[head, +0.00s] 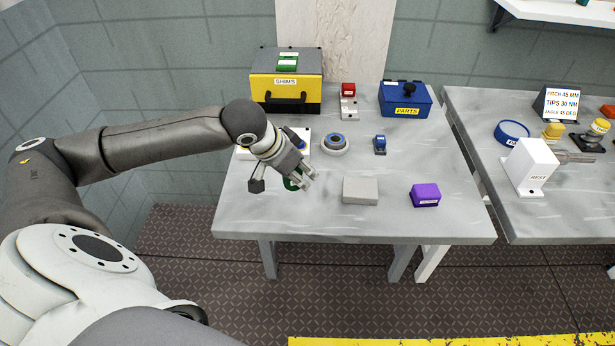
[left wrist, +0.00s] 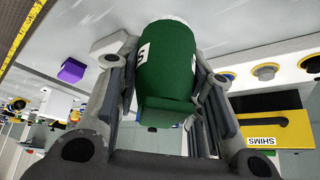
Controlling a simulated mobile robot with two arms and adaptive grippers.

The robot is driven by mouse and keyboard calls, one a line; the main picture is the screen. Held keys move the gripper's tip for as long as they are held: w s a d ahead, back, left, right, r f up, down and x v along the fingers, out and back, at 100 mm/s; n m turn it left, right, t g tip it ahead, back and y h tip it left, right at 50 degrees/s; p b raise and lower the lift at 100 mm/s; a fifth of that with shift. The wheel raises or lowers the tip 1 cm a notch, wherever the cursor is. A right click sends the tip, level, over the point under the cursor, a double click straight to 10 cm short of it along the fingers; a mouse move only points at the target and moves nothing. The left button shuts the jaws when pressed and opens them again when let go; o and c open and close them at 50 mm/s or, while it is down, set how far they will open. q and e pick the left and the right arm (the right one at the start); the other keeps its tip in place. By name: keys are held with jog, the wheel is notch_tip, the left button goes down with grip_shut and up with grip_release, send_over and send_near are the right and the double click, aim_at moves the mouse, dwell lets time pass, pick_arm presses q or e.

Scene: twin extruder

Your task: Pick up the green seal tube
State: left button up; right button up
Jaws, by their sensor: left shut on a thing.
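The green seal tube (left wrist: 168,65) is a dark green block-like body with a white label. It fills the middle of the left wrist view, between the fingers of my left gripper (left wrist: 165,75). In the head view my left gripper (head: 303,179) is low over the front left part of the grey table, and only a bit of the green tube (head: 290,184) shows beside the fingers. The gripper is shut on the tube. I cannot tell whether the tube still touches the table top. My right gripper is not in view.
A grey block (head: 360,191) and a purple box (head: 425,195) lie to the right. A round grey-blue part (head: 334,144) and a small blue part (head: 380,144) stand behind. The yellow-black SHIMS box (head: 287,83) and blue PARTS box (head: 406,99) are at the back.

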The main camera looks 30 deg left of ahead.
pick_arm(q)
jog(key=s+d+r+b, duration=0.1)
jog(key=s+r, duration=0.2)
jog(key=s, duration=0.5)
jog(key=shift+s+r, duration=0.2)
jog(key=shift+s, duration=0.05)
jog(key=o, duration=0.4)
jog(key=shift+c, duration=0.8)
